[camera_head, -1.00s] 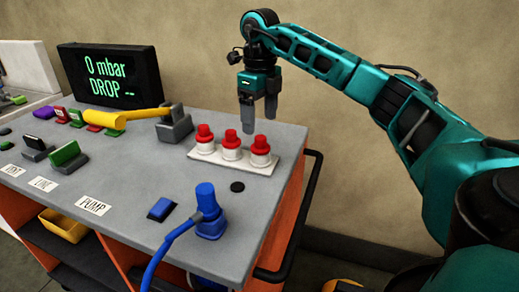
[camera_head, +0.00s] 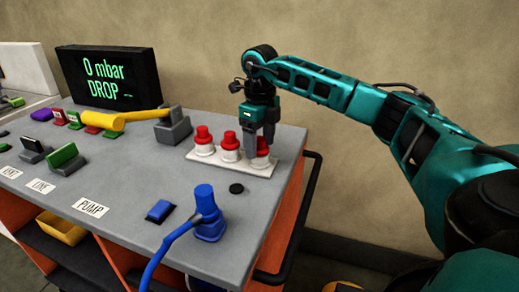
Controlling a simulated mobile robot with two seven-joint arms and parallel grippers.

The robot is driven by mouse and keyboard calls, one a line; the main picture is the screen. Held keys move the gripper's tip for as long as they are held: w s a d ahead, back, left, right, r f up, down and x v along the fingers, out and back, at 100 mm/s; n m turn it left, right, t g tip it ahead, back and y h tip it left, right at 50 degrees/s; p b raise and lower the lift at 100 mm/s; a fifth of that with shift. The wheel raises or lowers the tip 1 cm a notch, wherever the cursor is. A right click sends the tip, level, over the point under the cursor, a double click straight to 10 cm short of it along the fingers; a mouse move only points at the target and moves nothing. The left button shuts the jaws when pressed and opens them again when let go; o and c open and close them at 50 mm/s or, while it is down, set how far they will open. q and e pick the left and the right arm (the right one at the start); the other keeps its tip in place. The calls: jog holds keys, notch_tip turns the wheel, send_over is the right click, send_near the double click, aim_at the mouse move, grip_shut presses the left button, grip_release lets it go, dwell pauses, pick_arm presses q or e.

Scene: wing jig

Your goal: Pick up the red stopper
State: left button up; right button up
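Three red stoppers sit upright in white collars on a white plate (camera_head: 228,167) near the right end of the grey bench. The left one (camera_head: 203,134) and the middle one (camera_head: 229,140) show clearly. The right stopper (camera_head: 263,147) is partly hidden by my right gripper (camera_head: 260,146), which points down over it. The gripper's fingers are apart, one on each side of this stopper's head. Whether they touch it I cannot tell. My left gripper is not in view.
A blue fitting with a hose (camera_head: 207,215) and a blue switch (camera_head: 160,211) stand at the bench front. A yellow-handled lever (camera_head: 130,118) is left of the plate, before a black display (camera_head: 109,78). A black rail (camera_head: 291,250) runs along the right end.

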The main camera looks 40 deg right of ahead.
jog(key=c, duration=0.9)
jog(key=shift+o, duration=0.2)
jog(key=shift+r, duration=0.1)
jog(key=shift+r, duration=0.5)
notch_tip(320, 180, up, 12)
jog(key=f+p, duration=0.1)
jog(key=p, duration=0.1)
notch_tip(320, 180, up, 10)
jog(key=p, duration=0.4)
send_over(259, 138)
jog(key=shift+s+r, duration=0.1)
jog(key=shift+r, duration=0.35)
